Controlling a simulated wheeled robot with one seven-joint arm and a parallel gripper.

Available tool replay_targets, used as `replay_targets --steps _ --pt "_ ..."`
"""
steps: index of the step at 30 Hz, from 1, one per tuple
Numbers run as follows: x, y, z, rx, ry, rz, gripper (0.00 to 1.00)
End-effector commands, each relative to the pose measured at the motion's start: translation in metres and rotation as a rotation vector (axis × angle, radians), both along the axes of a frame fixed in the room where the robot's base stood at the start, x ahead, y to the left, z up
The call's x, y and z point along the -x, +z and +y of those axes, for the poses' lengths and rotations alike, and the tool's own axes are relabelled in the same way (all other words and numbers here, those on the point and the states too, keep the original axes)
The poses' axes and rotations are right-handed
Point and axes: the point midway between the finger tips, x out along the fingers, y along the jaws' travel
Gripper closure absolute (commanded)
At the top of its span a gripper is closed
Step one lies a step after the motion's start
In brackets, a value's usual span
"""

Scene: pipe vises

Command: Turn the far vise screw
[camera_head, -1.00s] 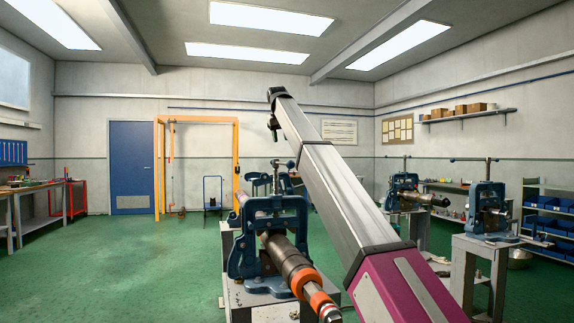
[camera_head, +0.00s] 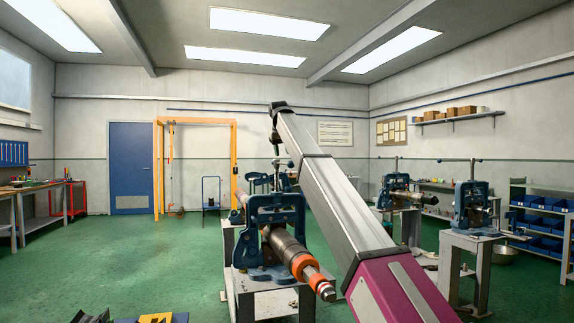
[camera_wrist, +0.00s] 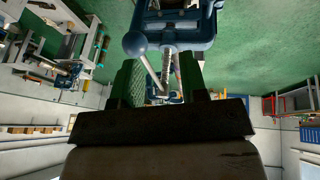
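In the head view a blue vise (camera_head: 262,213) clamps a pipe (camera_head: 290,252) with orange rings on a grey stand. Another blue vise (camera_head: 262,184) shows partly behind it. I cannot tell for certain which vise my gripper is at. My gripper is at the arm's far end, too small to read in the head view. In the wrist view the two dark green fingers of my gripper (camera_wrist: 158,85) stand apart. A threaded screw (camera_wrist: 168,70) and a slanted handle (camera_wrist: 150,68) with a ball end show between and beyond them, near a blue vise body (camera_wrist: 195,35). Contact is not clear.
Two more vises (camera_head: 470,207) (camera_head: 396,191) stand on stands at the right. An orange frame (camera_head: 236,150) and a blue door (camera_head: 131,165) are at the back. Shelves with blue bins (camera_head: 540,225) line the right. The green floor at left is open.

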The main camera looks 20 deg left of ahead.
Motion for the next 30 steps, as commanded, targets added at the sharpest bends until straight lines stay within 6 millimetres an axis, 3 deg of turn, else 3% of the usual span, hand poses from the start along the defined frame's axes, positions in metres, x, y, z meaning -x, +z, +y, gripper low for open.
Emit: replay_targets --steps 9,24,25,28,30 --pt "-0.007 -0.043 -0.02 0.002 -0.017 0.014 0.6" --pt "-0.009 -0.055 -0.025 0.002 -0.022 0.018 0.6" --pt "-0.009 -0.055 -0.025 0.002 -0.022 0.018 0.67" --pt "-0.009 -0.061 -0.028 0.003 -0.024 0.02 0.99" --pt "-0.01 -0.075 -0.034 0.004 -0.029 0.026 1.0"
